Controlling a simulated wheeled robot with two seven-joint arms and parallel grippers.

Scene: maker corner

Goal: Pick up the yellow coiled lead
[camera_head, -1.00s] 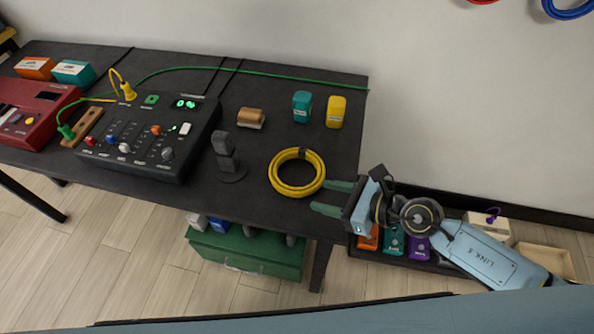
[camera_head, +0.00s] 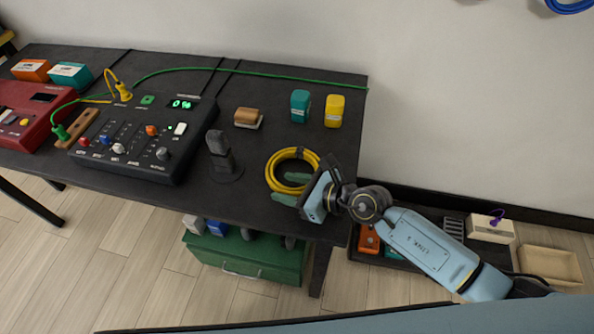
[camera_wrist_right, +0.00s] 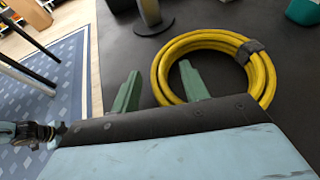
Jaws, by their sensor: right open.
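The yellow coiled lead (camera_head: 282,160) lies on the dark table near its right end. It also shows in the right wrist view (camera_wrist_right: 203,37), with a dark band around its right side. My right gripper (camera_head: 282,188) is open at the near edge of the coil. In the right wrist view its green fingers (camera_wrist_right: 160,78) are apart, one outside the ring and one overlapping the ring's inner side, with a stretch of the lead between them. I cannot tell how far the fingertips are above the table. My left gripper is not in view.
A microphone on a round base (camera_head: 222,155) stands left of the coil. A teal box (camera_head: 300,105) and a yellow box (camera_head: 334,110) stand behind it. A black mixer (camera_head: 135,140) is further left. A green drawer box (camera_head: 245,258) is under the table.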

